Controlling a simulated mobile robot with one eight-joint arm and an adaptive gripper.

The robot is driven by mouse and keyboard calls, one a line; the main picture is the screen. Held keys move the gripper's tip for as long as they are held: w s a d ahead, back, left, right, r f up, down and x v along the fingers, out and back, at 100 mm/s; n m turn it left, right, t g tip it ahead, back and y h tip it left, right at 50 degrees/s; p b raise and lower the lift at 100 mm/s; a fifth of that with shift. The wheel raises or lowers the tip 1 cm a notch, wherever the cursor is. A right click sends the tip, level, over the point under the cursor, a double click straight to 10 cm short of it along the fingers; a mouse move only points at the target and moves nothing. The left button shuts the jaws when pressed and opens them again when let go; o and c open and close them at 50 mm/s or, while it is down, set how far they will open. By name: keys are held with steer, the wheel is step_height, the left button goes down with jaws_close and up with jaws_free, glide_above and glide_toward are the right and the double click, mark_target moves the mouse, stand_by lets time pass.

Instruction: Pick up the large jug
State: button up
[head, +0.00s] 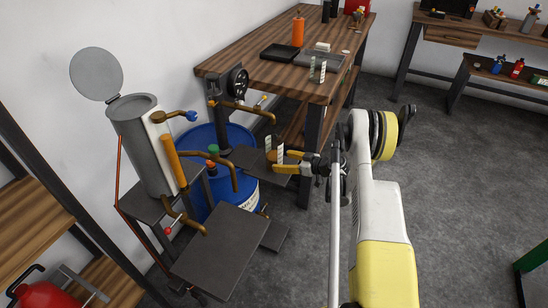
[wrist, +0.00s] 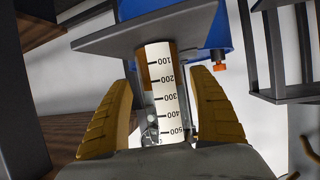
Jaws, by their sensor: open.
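A clear jug with a white scale strip (head: 280,152) stands at the edge of a dark plate (head: 248,160) in front of the blue drum. In the wrist view the strip (wrist: 163,80) reads 100 to 500, its numbers upside down, and the jug's clear walls are hard to make out. My gripper (head: 277,163) is open at the jug. In the wrist view its yellow fingers (wrist: 161,95) lie on either side of the strip with gaps. I cannot tell whether either finger touches the jug.
A blue drum (head: 235,138), brass taps and a grey cylinder (head: 138,150) with a raised lid stand to the left. The floor (head: 460,170) at right is clear.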

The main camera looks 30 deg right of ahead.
mark_target(276, 151)
steer(key=b+x, duration=0.2)
steer(key=x, duration=0.3)
steer(key=shift+b, duration=0.35)
steer(key=shift+r, duration=0.1)
steer(key=shift+c, duration=0.2)
steer(key=c, duration=1)
steer(key=shift+r+p, duration=0.45)
steer(key=shift+r, duration=0.1)
steer(key=r+p, duration=0.1)
steer(key=r, duration=0.1)
steer(key=r+p, duration=0.1)
steer(key=shift+d+r, duration=0.25)
steer(key=shift+r, duration=0.15)
steer(key=s+d+r+p, duration=0.1)
steer(key=d+r, duration=0.1)
steer(key=d, duration=0.1)
steer(key=s+d+r+p, duration=0.1)
steer(key=s+d+r, duration=0.1)
steer(key=d, duration=0.1)
steer(key=s+d+r+p, duration=0.1)
steer(key=d+r+p, duration=0.1)
steer(key=d, duration=0.2)
steer(key=shift+s+d+r, duration=0.1)
steer(key=shift+s, duration=0.15)
